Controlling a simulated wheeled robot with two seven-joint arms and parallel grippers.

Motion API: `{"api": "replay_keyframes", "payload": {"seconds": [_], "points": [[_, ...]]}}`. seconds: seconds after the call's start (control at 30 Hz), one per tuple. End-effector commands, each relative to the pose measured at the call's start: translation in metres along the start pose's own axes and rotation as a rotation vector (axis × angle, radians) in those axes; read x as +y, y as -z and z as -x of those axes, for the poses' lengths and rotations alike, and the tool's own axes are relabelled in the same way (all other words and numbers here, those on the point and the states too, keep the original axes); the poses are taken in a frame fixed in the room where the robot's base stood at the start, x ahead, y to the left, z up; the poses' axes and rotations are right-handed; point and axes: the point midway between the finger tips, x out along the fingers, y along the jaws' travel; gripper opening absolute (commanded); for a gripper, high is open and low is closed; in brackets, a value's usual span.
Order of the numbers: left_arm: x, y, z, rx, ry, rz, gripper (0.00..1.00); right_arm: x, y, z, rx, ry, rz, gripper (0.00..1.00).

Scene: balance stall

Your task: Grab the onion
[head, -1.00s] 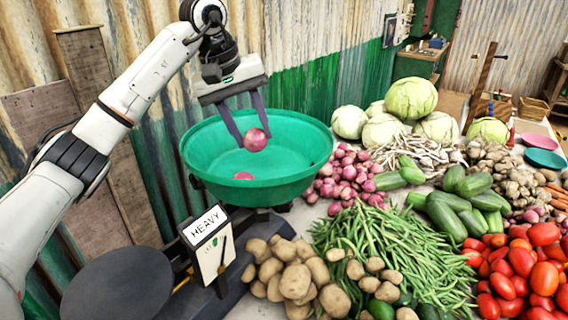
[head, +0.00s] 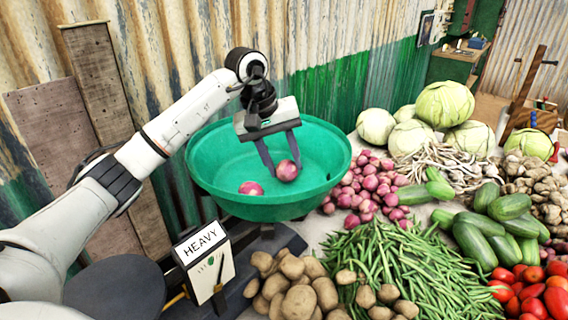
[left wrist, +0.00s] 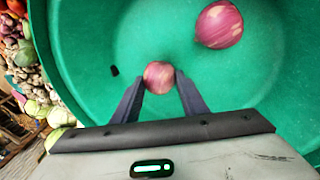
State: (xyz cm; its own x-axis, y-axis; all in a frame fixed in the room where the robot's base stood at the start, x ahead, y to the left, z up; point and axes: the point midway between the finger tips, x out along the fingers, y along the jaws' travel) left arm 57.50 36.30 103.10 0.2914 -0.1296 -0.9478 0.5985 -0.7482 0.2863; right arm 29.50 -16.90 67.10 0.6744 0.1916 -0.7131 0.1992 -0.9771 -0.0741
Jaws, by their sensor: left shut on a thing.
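My left gripper (head: 278,168) is over the green bowl (head: 205,190), its fingers pointing down and shut on a pink-purple onion (head: 287,170). In the left wrist view this onion (left wrist: 158,76) sits between the fingertips, inside the bowl's outline. A second onion (head: 251,188) lies in the bowl to the left of the held one; it also shows in the left wrist view (left wrist: 219,24). A pile of onions (head: 370,185) lies on the table right of the bowl. My right gripper is not in view.
A scale sign reading HEAVY (head: 203,252) stands in front of the bowl, beside a dark round plate (head: 118,287). Potatoes (head: 300,300), green beans (head: 400,265), cucumbers (head: 490,230), tomatoes (head: 535,290) and cabbages (head: 445,105) crowd the table. A corrugated wall (head: 330,90) rises behind the bowl.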

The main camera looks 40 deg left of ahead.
Motion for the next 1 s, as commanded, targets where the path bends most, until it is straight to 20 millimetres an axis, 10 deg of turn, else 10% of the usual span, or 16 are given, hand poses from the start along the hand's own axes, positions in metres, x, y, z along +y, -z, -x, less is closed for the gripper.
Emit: {"api": "replay_keyframes", "payload": {"seconds": [0.43, 0.47, 0.57, 1.0], "points": [[-0.003, -0.002, -0.010, 0.001, -0.001, -0.001, 0.13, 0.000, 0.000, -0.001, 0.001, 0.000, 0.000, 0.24], [-0.003, -0.002, -0.010, 0.001, -0.001, -0.001, 0.41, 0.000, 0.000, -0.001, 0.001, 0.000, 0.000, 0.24], [-0.003, -0.002, -0.010, 0.001, -0.001, -0.001, 0.58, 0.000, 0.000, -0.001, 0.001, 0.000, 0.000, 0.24], [-0.001, 0.000, 0.003, 0.004, -0.003, -0.001, 0.58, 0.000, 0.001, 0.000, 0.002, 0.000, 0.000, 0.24]]}}
